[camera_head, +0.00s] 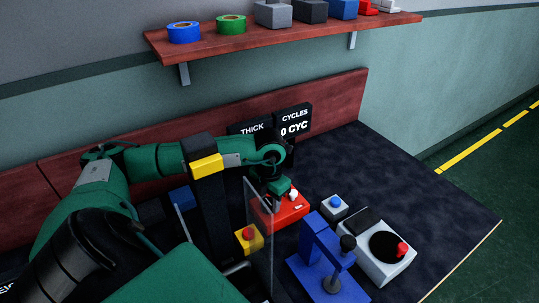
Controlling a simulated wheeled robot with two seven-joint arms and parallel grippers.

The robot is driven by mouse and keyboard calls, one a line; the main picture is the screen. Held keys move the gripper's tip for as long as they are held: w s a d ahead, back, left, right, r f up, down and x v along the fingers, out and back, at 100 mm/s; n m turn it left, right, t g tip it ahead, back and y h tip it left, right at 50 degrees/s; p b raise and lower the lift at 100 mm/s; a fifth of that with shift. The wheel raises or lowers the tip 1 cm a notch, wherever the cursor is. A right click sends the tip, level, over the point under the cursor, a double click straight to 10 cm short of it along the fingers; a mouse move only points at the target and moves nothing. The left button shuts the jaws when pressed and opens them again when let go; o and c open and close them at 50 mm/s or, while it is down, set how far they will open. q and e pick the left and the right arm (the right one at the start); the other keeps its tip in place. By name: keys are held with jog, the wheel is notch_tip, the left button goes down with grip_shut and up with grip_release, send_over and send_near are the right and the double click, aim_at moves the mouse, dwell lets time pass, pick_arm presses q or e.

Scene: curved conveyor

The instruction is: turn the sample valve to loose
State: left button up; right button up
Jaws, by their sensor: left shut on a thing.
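My green left arm reaches in from the left, over the table. Its gripper (275,188) points down at a low red unit (288,212) with small white parts on top. The gripper is shut on a small part at this unit, seemingly the sample valve. The jaws and wrist hide most of that part, so its turned position cannot be read. My right gripper is not in view.
A clear panel (259,235) and a yellow box with a red button (249,240) stand left of the red unit. A blue stand (312,262), a blue-button box (334,207) and a white machine (388,262) stand right. The dark table (440,210) is bare further right.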

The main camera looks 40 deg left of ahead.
aim_at(269, 201)
pick_arm(q)
jog(key=o, duration=1)
notch_tip(269, 201, up, 14)
jog(key=shift+f, duration=0.1)
